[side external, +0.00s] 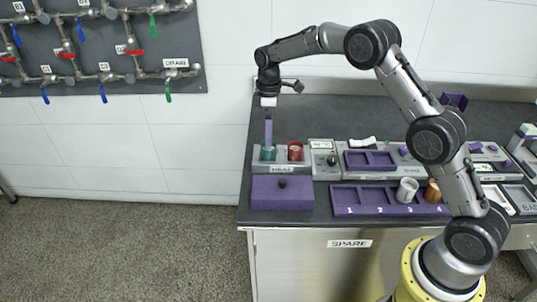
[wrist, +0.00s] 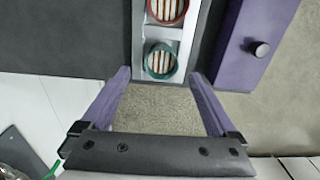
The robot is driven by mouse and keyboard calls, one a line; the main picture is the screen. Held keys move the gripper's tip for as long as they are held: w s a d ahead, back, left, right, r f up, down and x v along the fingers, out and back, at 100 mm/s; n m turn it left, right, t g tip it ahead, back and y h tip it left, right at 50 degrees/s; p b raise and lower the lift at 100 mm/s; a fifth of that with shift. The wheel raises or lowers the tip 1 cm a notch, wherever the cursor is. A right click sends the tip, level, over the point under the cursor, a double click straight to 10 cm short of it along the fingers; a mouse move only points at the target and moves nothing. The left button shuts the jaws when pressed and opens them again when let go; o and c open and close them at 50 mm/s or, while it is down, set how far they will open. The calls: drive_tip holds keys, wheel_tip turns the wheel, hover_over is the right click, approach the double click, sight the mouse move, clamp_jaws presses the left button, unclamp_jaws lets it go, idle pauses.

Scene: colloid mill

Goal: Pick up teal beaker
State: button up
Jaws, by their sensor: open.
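The teal beaker (side external: 268,154) sits upright in the left end of a grey holder (side external: 281,168), beside a red beaker (side external: 295,152). In the wrist view the teal beaker (wrist: 149,60) shows its round mouth, with pale stripes inside. My gripper (side external: 268,143) points down at the teal beaker in the side view, its purple fingers at or just above the rim. In the wrist view my gripper (wrist: 160,73) is open, with the fingers wide apart and the teal beaker a little past the gap between the tips. I cannot tell whether the fingers touch it.
A purple box (side external: 265,198) with a black knob stands in front of the holder. A numbered purple rack (side external: 365,203) holds a white cup (side external: 407,191) and a brown cup (side external: 432,192). A grey unit with a dial (side external: 331,161) stands right of the red beaker. The counter behind is clear.

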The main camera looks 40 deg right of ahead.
sight(269, 153)
drive_tip(key=shift+s+a+f, duration=0.1)
drive_tip(key=shift+f, duration=3.05)
drive_tip(key=c, duration=1.4)
drive_tip(key=shift+c, duration=0.3)
drive_tip(key=shift+r, duration=0.15)
